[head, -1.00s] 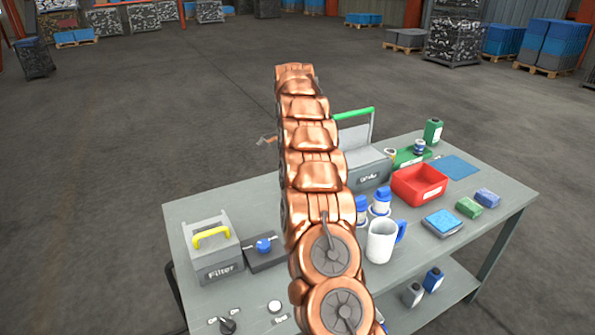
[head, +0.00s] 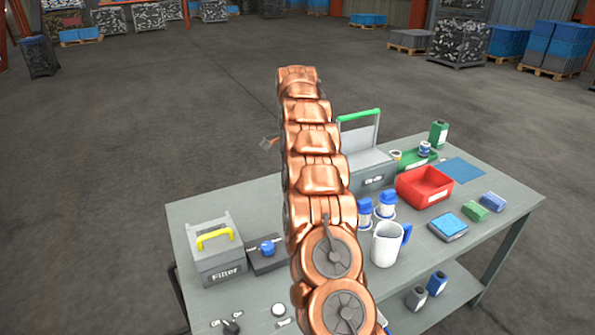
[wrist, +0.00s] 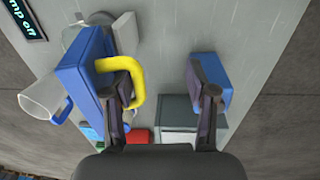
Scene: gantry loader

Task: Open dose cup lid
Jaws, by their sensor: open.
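Whether this part is the dose cup lid is unclear. A second blue part (wrist: 212,78) is behind the right finger. In the head view two white containers with blue tops (head: 387,204) stand right of my arm. My arm hides part of the table there, and the gripper is not clearly visible.
The grey table (head: 330,290) holds a filter box (head: 217,262) with a yellow handle, a black box with a blue knob (head: 267,248), a white jug (head: 385,246), a red bin (head: 424,186) and a green-handled grey box (head: 372,178). Open floor surrounds the table.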

